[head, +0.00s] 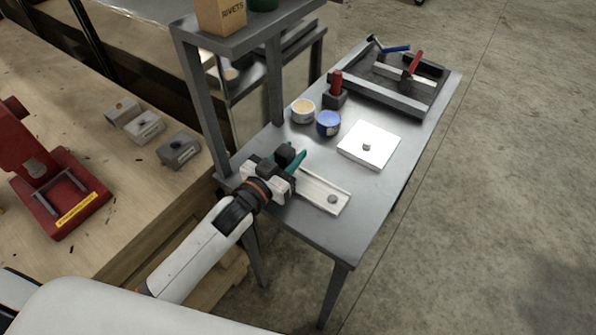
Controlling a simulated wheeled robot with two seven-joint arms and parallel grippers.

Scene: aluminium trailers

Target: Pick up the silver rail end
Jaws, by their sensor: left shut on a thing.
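The silver rail end (318,190) is a long, pale metal strip with a small grey knob near its right end. It is at the near part of the grey metal table. My left gripper (293,160), with teal fingers, is at the strip's left end and is shut on it. The gripper body hides that end, and I cannot tell whether the strip is lifted off the table. My right gripper is not in view.
On the grey table (290,222) are a white square plate (357,154), a blue pot (328,123), a cream pot (302,111), a red-handled tool (337,84) and a tool tray (376,98). A shelf post (200,110) rises left of the gripper. A wooden bench (120,215) is at left.

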